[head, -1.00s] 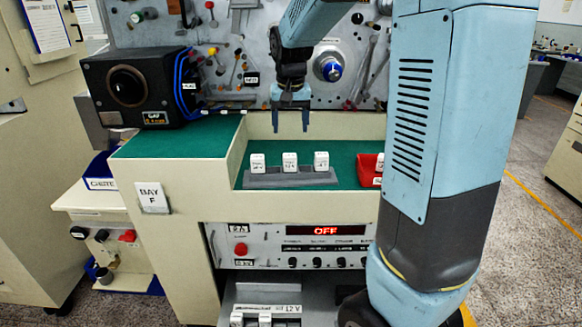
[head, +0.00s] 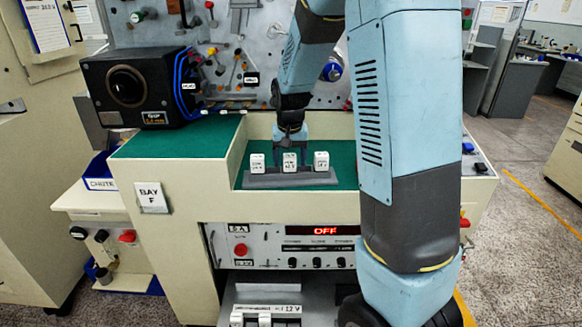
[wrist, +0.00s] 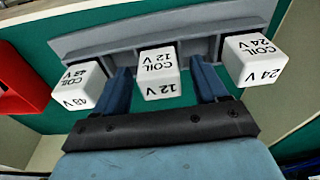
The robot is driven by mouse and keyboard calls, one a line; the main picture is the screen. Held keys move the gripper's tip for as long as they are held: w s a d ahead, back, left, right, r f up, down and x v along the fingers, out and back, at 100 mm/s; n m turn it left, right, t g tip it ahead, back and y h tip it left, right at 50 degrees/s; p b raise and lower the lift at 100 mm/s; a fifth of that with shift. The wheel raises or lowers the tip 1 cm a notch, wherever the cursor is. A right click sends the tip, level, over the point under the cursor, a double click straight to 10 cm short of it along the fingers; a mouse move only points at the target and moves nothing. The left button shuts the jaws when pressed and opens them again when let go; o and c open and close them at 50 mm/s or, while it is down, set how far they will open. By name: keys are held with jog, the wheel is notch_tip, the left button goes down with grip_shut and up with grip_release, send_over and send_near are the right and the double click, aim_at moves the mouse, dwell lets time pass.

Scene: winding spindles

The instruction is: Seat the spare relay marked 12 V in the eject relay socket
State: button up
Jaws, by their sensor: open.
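Three white relays stand in a row in a grey rack (head: 262,181) on the green bench top. The middle relay (head: 290,162) reads COIL 12 V in the wrist view (wrist: 158,72). My gripper (head: 290,150) is open and lowered at the middle relay. In the wrist view its two blue fingers (wrist: 163,82) stand on either side of that relay, with slim gaps. The relay still sits in the rack. Below, a grey tray (head: 242,295) labelled 12 V holds white blocks (head: 264,319), cut by the frame edge. No socket marked eject is readable.
Beside the 12 V relay stand the 24 V relay (wrist: 254,60) and the 48 V relay (wrist: 81,84), close outside my fingers. A red bin (wrist: 20,75) lies beyond the 48 V one. A panel with an OFF display (head: 326,231) sits below. My arm hides the bench's right part.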

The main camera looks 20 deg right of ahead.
jog(key=shift+f, duration=0.15)
jog(key=c, duration=1.1)
jog(key=shift+o, duration=0.2)
